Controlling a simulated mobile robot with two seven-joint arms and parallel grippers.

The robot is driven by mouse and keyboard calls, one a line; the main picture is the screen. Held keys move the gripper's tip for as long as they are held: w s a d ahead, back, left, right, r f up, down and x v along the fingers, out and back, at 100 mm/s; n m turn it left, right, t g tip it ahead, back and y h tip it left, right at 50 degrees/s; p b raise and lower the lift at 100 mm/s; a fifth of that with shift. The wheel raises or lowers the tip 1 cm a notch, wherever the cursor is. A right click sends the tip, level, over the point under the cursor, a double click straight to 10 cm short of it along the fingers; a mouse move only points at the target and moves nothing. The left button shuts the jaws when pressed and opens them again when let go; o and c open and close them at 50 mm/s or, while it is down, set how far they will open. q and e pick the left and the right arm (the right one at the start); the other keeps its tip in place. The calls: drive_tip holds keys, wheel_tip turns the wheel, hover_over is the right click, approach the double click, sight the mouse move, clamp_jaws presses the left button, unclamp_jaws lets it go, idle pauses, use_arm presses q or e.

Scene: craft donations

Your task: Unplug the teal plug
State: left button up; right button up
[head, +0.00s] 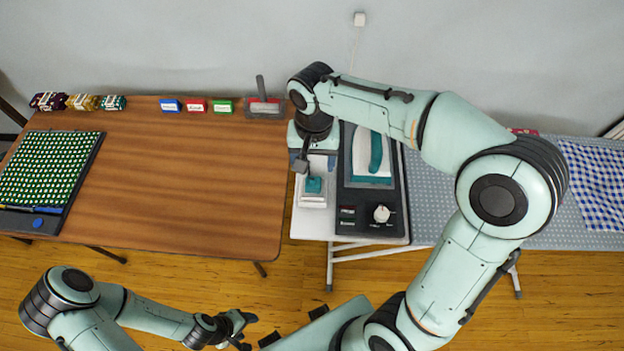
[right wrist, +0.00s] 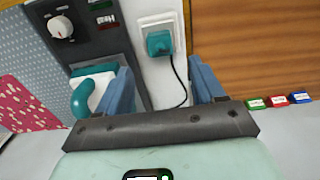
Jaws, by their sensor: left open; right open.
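The teal plug (head: 313,185) sits in a white socket plate (head: 313,202) on the white surface left of the dark panel. In the right wrist view the plug (right wrist: 159,43) is seated in the socket (right wrist: 160,20), and a dark cord runs from it. My right gripper (head: 302,164) is just above and behind the plug in the head view. In the right wrist view its blue fingers (right wrist: 164,88) are spread apart, with the plug beyond them and nothing between them. My left gripper (head: 240,328) is open and empty, low in front of the brown table.
A teal iron (head: 376,152) rests on the dark panel (head: 396,228) with a white knob, right of the plug. The brown table (head: 190,190) holds a green gridded board (head: 97,160), small coloured labels and bundles; its middle is clear.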

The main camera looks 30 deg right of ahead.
sight(313, 182)
use_arm(q)
drive_tip(key=shift+s+f, duration=0.1)
use_arm(e)
drive_tip(key=shift+f, duration=0.15)
wheel_tip(313, 182, down, 8)
drive_tip(key=b, duration=0.5)
drive_tip(key=shift+s, duration=0.1)
drive_tip(key=shift+f+b, duration=0.3)
drive_tip(key=shift+f, duration=0.15)
use_arm(q)
drive_tip(key=s+f, duration=0.3)
drive_tip(key=f, duration=0.3)
drive_tip(key=shift+s+f+g, duration=0.3)
drive_tip(key=shift+s, duration=0.1)
drive_tip(key=shift+r, duration=0.15)
use_arm(e)
drive_tip(key=shift+r, duration=0.1)
clamp_jaws()
use_arm(q)
drive_tip(key=shift+w+r, duration=0.1)
use_arm(e)
drive_tip(key=shift+r, duration=0.1)
